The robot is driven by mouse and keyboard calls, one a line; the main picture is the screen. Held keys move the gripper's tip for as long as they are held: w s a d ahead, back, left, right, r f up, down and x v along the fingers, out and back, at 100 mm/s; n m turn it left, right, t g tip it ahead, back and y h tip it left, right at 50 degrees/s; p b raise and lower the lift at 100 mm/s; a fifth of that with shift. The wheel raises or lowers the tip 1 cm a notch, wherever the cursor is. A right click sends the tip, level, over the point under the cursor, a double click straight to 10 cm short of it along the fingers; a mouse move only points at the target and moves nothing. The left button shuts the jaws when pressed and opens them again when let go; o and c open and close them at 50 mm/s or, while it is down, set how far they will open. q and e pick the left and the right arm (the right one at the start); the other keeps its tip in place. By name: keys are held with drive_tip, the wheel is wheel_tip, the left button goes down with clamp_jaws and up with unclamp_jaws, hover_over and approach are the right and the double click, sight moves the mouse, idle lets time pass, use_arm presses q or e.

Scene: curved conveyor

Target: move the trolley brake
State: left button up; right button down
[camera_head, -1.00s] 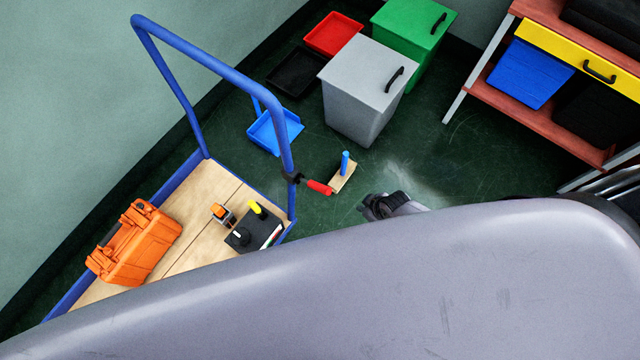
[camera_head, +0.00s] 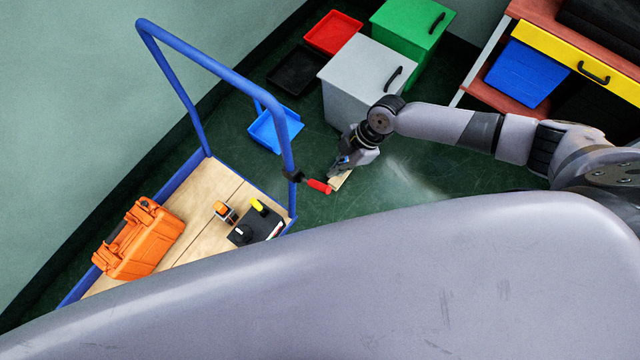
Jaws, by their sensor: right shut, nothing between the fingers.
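The blue-framed trolley (camera_head: 215,59) stands at the left with a wooden deck. Its brake, a red lever (camera_head: 319,187) on a black clamp (camera_head: 292,176), sits on the right upright of the frame and points right and slightly down. My right gripper (camera_head: 338,168) is shut and empty, just above and right of the red lever's end. A small gap seems to show between them, but I cannot tell the depth. My left gripper is not in view.
An orange case (camera_head: 141,240) and a black box (camera_head: 256,226) lie on the trolley deck. A grey bin (camera_head: 357,65), green bin (camera_head: 412,22) and blue tray (camera_head: 275,130) stand behind. A workbench (camera_head: 520,112) is at the right. Green floor right of the lever is clear.

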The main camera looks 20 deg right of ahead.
drive_tip(key=b+x, duration=0.4)
drive_tip(key=x, duration=0.3)
drive_tip(key=shift+b, duration=0.3)
drive_tip(key=shift+f, duration=0.1)
wheel_tip(320, 180, down, 4)
drive_tip(key=b, duration=0.4)
drive_tip(key=shift+f, duration=0.1)
drive_tip(key=shift+d, duration=0.15)
